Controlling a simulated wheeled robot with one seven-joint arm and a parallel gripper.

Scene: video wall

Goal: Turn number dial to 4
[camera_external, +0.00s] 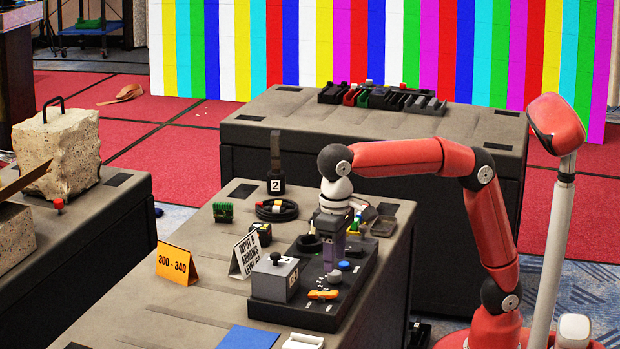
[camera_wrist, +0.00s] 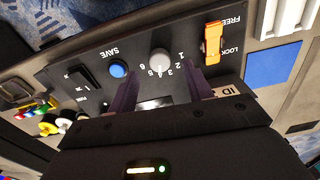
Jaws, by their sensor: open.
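The number dial is a light grey round knob (camera_wrist: 160,61) on a black control panel (camera_wrist: 58,72), with white numerals around it in the wrist view. I cannot clearly read which numeral it points to. My gripper (camera_wrist: 158,78) has its two purple fingers apart, one towards each side of the dial, with nothing between them that I can see held. In the external view my gripper (camera_external: 334,264) points down over the panel (camera_external: 297,316), and its fingers overlap the dial area. I cannot tell whether the fingers touch the knob or panel.
A blue SAVE button (camera_wrist: 118,69) sits left of the dial, and an orange LOCK/FREE switch (camera_wrist: 212,43) right of it. A black power switch (camera_wrist: 85,77) is farther left. A grey box with a joystick (camera_external: 275,279) and an orange sign (camera_external: 173,264) stand nearby.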

